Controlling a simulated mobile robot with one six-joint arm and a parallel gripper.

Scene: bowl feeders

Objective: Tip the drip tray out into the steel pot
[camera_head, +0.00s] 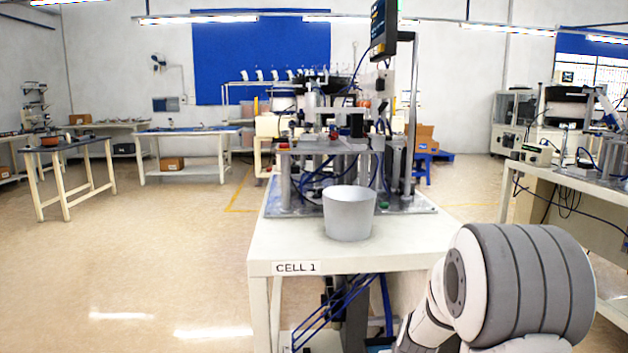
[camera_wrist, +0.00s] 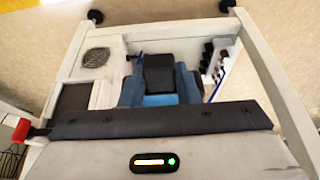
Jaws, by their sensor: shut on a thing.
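The steel pot (camera_head: 349,213) stands upright on the front of the bench labelled CELL 1. It looks like a plain pale grey bucket with an open top; its inside bottom is hidden. My gripper (camera_wrist: 158,73) shows in the wrist view as a dark block in the middle, beyond my grey hand housing with a lit indicator. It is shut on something. Blue shapes lie around the dark block, but I cannot tell whether they are the drip tray or things behind it. In the head view my gripper is out of sight, low beside the bench.
The bench (camera_head: 400,247) has free top around the pot. A feeder machine (camera_head: 330,150) and an upright post with a screen (camera_head: 384,25) stand behind it. Blue bars and dark equipment fill the space underneath. Open floor (camera_head: 150,270) lies to the left.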

